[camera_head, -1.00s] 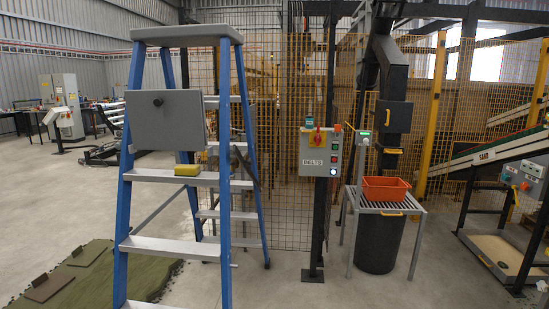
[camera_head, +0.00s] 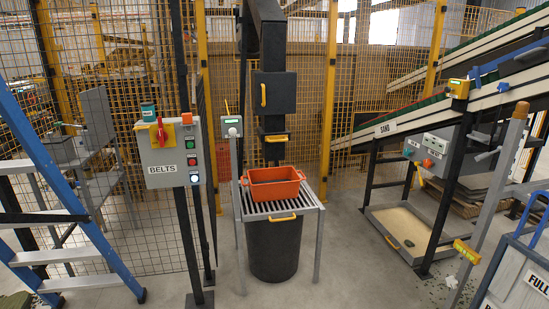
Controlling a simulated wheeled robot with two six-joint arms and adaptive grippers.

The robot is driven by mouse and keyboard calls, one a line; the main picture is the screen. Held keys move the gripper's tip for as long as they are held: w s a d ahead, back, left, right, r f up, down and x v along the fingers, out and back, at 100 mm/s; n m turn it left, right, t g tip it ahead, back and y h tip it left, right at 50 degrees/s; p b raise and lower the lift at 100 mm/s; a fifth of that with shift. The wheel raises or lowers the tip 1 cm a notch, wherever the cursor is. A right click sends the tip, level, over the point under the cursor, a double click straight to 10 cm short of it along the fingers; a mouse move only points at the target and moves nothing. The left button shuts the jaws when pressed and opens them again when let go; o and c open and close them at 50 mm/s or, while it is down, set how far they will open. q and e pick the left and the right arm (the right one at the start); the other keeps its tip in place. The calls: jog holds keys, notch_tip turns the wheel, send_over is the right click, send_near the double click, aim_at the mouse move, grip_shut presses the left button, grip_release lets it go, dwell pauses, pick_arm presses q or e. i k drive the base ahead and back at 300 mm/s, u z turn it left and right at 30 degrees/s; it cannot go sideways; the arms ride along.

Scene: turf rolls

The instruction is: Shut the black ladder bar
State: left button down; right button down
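The blue stepladder (camera_head: 62,185) with pale grey steps is cut off by the left edge of the head view. Only one blue rail and the ends of several steps show. A dark bar (camera_head: 28,217) shows at the ladder's left part near a step; I cannot tell for sure that it is the black ladder bar, or whether it is open or shut. The ladder's top and the rest of it are out of view. Neither of my grippers is in view.
A grey BELTS control box (camera_head: 168,152) stands on a black post right of the ladder. An orange tray (camera_head: 273,184) sits on a grated stand over a dark bin (camera_head: 273,248). A SAND conveyor (camera_head: 400,125) and floor tray (camera_head: 400,232) are at right. Floor between is clear.

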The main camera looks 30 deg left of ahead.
aim_at(8, 217)
jog(key=u, duration=0.15)
jog(key=i, duration=1.45)
jog(key=u, duration=1.1)
jog(key=i, duration=0.85)
jog(key=u, duration=1.05)
